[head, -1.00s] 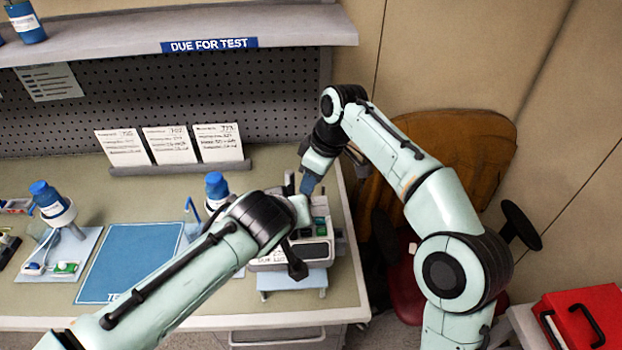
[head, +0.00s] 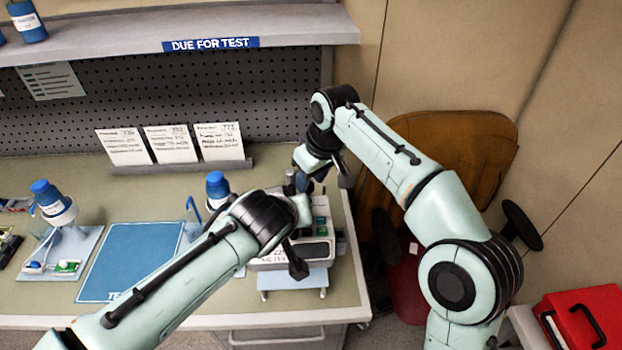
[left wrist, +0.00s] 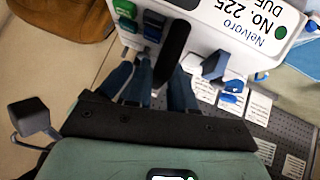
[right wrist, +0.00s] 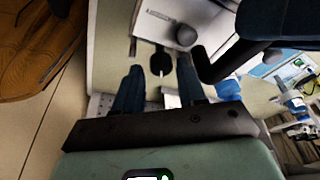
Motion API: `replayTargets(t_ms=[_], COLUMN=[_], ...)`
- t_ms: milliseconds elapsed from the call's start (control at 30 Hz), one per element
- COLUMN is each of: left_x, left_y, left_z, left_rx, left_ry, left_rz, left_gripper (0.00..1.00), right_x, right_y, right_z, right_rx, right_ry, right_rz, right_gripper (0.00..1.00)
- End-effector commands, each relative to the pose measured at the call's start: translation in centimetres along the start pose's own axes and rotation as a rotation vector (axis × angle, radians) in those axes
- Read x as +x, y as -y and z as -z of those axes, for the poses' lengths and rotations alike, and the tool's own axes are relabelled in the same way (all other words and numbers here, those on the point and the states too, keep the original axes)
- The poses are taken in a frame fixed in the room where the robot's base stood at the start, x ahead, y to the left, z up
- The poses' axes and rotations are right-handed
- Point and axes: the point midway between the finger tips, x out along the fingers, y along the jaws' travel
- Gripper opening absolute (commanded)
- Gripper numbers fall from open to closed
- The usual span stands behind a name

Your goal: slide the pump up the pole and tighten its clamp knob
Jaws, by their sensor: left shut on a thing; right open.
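The pump (head: 305,252) is a pale box with a label and green keys, at the right end of the bench, partly behind my left arm. In the left wrist view its labelled face (left wrist: 245,25) reads "Nelvoro NO. 225". My left gripper (left wrist: 155,85) is shut on the pump's black handle (left wrist: 173,48). My right gripper (head: 302,182) is open, just behind the pump in the head view. In the right wrist view, a dark round knob (right wrist: 161,61) shows beyond and between the open fingers (right wrist: 160,88), apparently untouched. The pole is mostly hidden; I cannot tell the pump's height on it.
A blue mat (head: 130,262) lies on the bench, with blue-capped bottles (head: 50,198) (head: 217,188) to either side. Cards (head: 172,144) stand at the back under a shelf (head: 180,32). A chair (head: 450,170) and a red case (head: 585,318) are at the right.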

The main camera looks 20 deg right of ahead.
Motion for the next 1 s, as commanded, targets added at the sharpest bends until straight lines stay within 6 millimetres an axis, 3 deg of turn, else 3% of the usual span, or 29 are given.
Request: replayTargets(t_ms=[600,1000], left_x=[-0.2,-0.2], left_y=[-0.2,-0.2], left_z=[0.2,0.2], left_rx=[0.000,0.000], left_ry=[-0.006,-0.006], left_rz=[-0.005,-0.005], left_gripper=[0.00,0.00], right_x=[-4.7,-5.1], right_y=[0.1,0.1], right_z=[1.5,1.6], right_rx=[-0.002,-0.002], right_ry=[-0.002,0.000], right_rz=[0.001,0.001], right_gripper=[0.40,0.40])
